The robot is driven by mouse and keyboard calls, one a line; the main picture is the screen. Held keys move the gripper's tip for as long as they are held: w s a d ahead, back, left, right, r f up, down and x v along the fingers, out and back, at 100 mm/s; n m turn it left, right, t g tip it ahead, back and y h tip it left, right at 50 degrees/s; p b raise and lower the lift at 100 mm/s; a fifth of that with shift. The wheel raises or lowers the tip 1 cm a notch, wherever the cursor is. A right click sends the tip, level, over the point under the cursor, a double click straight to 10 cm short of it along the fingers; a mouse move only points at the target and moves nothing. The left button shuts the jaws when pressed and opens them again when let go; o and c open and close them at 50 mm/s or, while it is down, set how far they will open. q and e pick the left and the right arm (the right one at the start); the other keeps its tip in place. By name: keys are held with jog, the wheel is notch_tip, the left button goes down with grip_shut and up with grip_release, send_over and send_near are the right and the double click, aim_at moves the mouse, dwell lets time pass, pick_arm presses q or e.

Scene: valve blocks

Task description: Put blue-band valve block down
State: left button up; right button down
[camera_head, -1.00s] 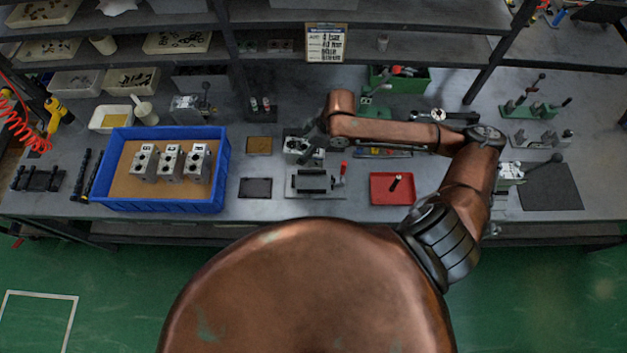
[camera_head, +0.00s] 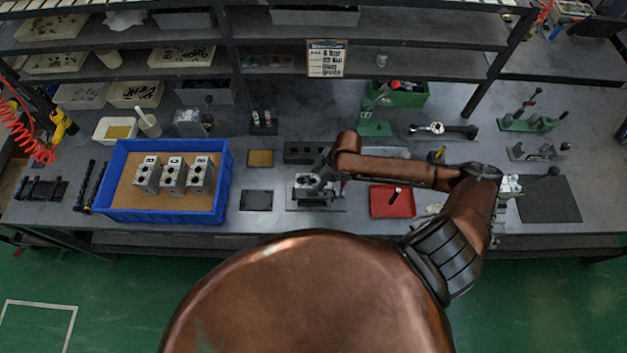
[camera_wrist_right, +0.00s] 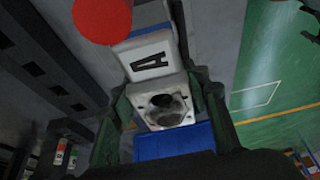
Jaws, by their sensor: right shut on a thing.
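The blue-band valve block (camera_wrist_right: 160,95) is light grey, with a dark round bore, a white label with a black A and a thin blue band (camera_wrist_right: 150,35). My right gripper (camera_head: 321,174) is shut on it, with one finger on each side in the wrist view (camera_wrist_right: 163,108). In the head view the block (camera_head: 305,184) is over the vise (camera_head: 316,203) on the bench; the arm hides part of both. I cannot tell whether the block touches the vise. My left gripper is not in view.
A blue bin (camera_head: 226,165) on the left holds three similar blocks (camera_head: 173,175). A dark slotted rack (camera_head: 300,150) is behind the vise. A red tray (camera_head: 390,208) lies to the right, a dark pad (camera_head: 256,200) to the left. A red round knob (camera_wrist_right: 102,18) is close to the block.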

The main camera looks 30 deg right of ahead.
jog(key=shift+w+f, duration=0.15)
jog(key=shift+f, duration=1.2)
jog(key=c, duration=1.1)
grip_release()
jog(key=shift+f, duration=0.2)
jog(key=shift+r, duration=0.1)
jog(key=v, duration=1.2)
jog(key=shift+a, duration=0.15)
jog(key=shift+s, duration=0.25)
